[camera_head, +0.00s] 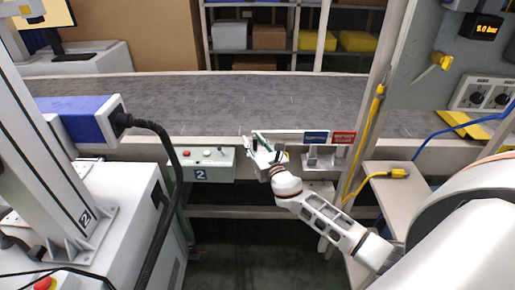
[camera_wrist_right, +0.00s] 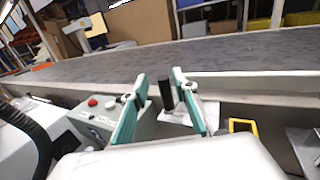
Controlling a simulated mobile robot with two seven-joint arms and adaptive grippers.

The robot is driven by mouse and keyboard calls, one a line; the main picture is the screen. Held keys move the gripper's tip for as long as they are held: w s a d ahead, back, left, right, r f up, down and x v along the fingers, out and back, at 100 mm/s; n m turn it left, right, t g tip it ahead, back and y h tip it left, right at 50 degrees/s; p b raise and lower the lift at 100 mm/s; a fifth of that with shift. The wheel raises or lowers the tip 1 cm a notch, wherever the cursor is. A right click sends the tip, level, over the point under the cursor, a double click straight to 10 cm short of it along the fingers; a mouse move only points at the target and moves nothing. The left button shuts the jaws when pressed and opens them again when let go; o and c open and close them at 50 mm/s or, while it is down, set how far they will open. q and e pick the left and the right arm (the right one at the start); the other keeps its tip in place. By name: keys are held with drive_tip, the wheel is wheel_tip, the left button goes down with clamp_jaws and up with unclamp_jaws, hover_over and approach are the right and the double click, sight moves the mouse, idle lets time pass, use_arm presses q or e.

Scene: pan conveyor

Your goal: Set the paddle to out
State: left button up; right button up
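My right gripper (camera_head: 256,147) is at the front edge of the conveyor, just right of the control box. In the wrist view its two teal fingers (camera_wrist_right: 160,80) are apart. A black upright handle (camera_wrist_right: 166,93) stands between or just beyond them, nearer the right finger; I cannot tell whether it touches. It rises from a pale plate (camera_wrist_right: 190,118) and may be the paddle's handle. A white strip with a blue label (camera_head: 316,137) and a red label (camera_head: 343,137) runs right of the gripper; their words are unreadable. My left gripper does not show.
The grey conveyor belt (camera_head: 230,95) runs behind, with no pans visible. A control box (camera_head: 208,163) with red and white buttons is left of the gripper. A post with a yellow cable (camera_head: 368,140) stands to the right. A black hose (camera_head: 165,190) hangs at left.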

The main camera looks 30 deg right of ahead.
drive_tip(key=s+a, duration=0.1)
drive_tip(key=s, duration=1)
drive_tip(key=shift+s+a, duration=0.25)
drive_tip(key=shift+f, duration=0.1)
drive_tip(key=s+a+f+m+g+y, duration=0.2)
drive_tip(key=s+a+f+m+g, duration=0.1)
drive_tip(key=s+a+f+m, duration=0.5)
drive_tip(key=s+a+f+m+g+y, duration=0.3)
drive_tip(key=s+a+f+m, duration=0.5)
drive_tip(key=m, duration=1.4)
drive_tip(key=s+f+g, duration=0.1)
drive_tip(key=s+f, duration=0.4)
drive_tip(key=s, duration=0.2)
drive_tip(key=shift+s+a+f, duration=0.15)
drive_tip(key=shift+s+f, duration=0.2)
drive_tip(key=shift+f, duration=0.05)
